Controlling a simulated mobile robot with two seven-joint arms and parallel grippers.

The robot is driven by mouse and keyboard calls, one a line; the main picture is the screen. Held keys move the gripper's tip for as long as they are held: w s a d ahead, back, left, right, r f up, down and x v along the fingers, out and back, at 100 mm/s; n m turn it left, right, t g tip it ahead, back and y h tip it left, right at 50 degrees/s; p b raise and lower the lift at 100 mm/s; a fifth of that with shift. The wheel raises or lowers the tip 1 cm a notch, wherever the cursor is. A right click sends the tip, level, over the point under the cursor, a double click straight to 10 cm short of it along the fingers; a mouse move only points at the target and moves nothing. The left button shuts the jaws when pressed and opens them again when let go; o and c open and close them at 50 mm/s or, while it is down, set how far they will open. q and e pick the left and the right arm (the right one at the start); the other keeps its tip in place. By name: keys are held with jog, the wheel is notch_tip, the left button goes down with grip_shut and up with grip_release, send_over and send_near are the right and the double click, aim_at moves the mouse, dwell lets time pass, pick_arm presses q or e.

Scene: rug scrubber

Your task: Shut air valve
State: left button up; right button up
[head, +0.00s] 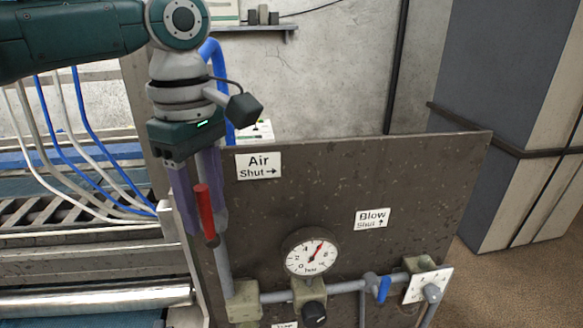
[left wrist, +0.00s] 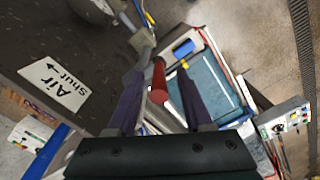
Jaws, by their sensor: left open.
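The air valve's red lever (head: 206,212) stands nearly upright along the grey pipe at the left edge of the dark panel. An "Air Shut" label (head: 259,166) with a right-pointing arrow is beside it. My left gripper (head: 204,228) points down with its two purple fingers open, one on each side of the lever. In the left wrist view, the red lever (left wrist: 158,82) shows between the spread fingers, with visible gaps to both. The valve body is partly hidden. My right gripper is not in view.
A pressure gauge (head: 311,254), a "Blow Shut" label (head: 372,219) and a blue lever (head: 384,289) are farther right on the panel (head: 420,180). Blue and white hoses (head: 75,150) and a metal roller (head: 95,298) lie left. Space in front of the upper panel is clear.

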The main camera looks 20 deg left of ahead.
pick_arm(q)
jog(key=shift+f, duration=0.65)
grip_shut()
dwell(1.0)
